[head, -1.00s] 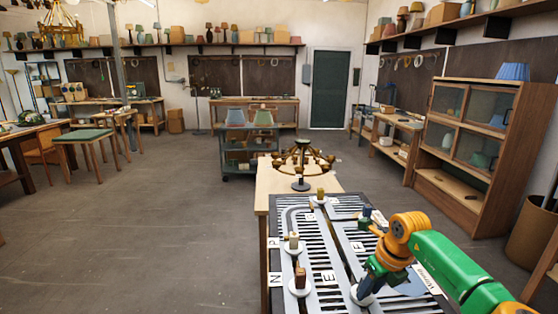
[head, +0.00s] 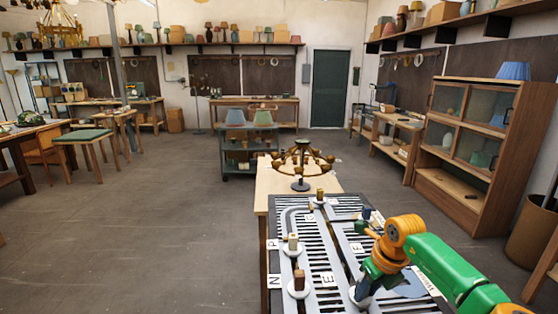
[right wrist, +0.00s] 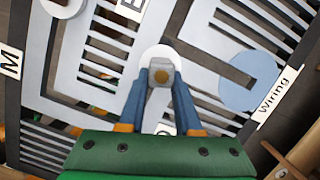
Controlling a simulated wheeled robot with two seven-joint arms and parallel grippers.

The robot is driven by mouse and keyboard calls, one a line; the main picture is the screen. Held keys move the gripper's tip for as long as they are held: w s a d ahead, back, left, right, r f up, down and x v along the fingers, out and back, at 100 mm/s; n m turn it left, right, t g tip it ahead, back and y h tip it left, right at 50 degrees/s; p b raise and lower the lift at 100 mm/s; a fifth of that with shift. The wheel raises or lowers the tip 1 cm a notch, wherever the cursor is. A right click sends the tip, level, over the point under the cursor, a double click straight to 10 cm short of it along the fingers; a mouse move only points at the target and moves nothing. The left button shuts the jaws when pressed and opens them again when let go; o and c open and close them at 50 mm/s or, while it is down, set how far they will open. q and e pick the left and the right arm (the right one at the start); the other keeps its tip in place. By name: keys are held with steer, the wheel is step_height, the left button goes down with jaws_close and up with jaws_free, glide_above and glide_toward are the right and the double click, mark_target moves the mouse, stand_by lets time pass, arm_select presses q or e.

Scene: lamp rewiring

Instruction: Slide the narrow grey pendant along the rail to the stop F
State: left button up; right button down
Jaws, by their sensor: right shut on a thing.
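My right gripper (right wrist: 160,88) is shut on a grey block-like pendant (right wrist: 162,76) with a round brown centre on top. The pendant stands on a white disc (right wrist: 158,53) over the slotted rail board. In the head view my right gripper (head: 364,288) is low over the right part of the board, with a white disc (head: 356,296) at its tips; the fingers mostly hide the pendant. The grey rail (head: 328,255) has branching tracks and letter plates. A plate reading E (head: 327,279) is legible; I cannot make out F for certain. My left gripper is not in view.
Other pieces stand on white discs: a brown one (head: 299,279), a pale one (head: 293,241) and a gold-brown one (head: 320,195). A brass chandelier (head: 303,160) stands on the wooden table behind the board. A blue disc (right wrist: 239,82) lies beside the Wiring label (right wrist: 277,95).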

stand_by(0.5)
steer(key=shift+f, duration=0.1)
steer(key=c, duration=0.5)
jaws_free()
steer(key=shift+w+f, duration=0.1)
